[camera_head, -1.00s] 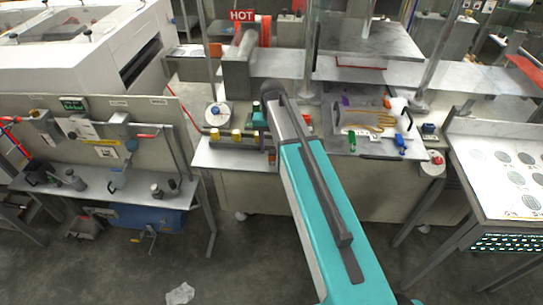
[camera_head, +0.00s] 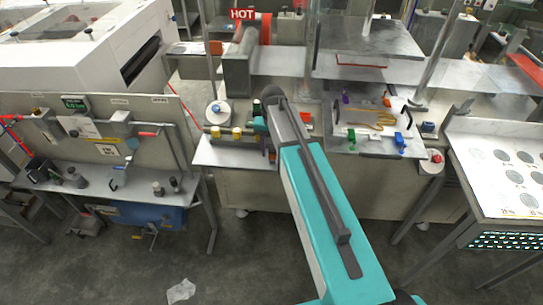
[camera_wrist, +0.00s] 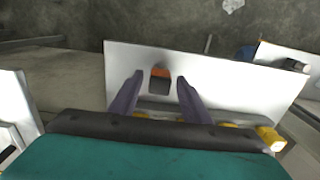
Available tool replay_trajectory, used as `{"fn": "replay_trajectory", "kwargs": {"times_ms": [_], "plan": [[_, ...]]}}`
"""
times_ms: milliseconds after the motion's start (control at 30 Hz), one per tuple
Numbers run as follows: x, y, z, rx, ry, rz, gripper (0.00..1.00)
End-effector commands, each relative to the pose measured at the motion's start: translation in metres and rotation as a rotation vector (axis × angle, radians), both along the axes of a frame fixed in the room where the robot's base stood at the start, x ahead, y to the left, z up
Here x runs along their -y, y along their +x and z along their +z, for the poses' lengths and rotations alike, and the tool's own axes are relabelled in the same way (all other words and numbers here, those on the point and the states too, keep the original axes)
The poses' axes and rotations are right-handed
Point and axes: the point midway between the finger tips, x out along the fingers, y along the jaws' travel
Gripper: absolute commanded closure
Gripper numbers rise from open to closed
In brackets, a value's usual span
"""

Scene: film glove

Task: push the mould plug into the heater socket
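My gripper (camera_wrist: 159,80) shows in the wrist view with its two purple-grey fingers apart. A small dark block with an orange top (camera_wrist: 160,77) shows between the fingertips, over a white shelf (camera_wrist: 225,80). I cannot tell whether this block is the mould plug or part of the heater socket, nor whether the fingers touch it. Neither the plug nor the socket can be named with certainty there.
Yellow-capped fittings (camera_head: 236,133) stand left of my arm's end, also near the right finger in the wrist view (camera_wrist: 270,139). A grey post (camera_head: 237,75) under a HOT sign (camera_head: 242,14) rises behind. A tray (camera_head: 345,146) with tools lies right.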

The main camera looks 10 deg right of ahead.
Motion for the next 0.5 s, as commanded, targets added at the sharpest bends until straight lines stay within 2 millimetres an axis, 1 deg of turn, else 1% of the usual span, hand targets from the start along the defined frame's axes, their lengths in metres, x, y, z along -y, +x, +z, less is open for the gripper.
{"fn": "replay_trajectory", "kwargs": {"times_ms": [33,167,200,233,500], "plan": [[0.0001,0.0000,0.0001,0.000,0.000,0.000,0.67],[0.0003,0.0000,0.0001,0.000,0.000,0.000,0.89],[0.0003,0.0000,0.0001,0.000,0.000,0.000,0.95],[0.0003,0.0000,0.0001,0.000,0.000,0.000,0.98],[0.0006,0.0001,0.0004,0.000,0.000,-0.001,0.98]]}}
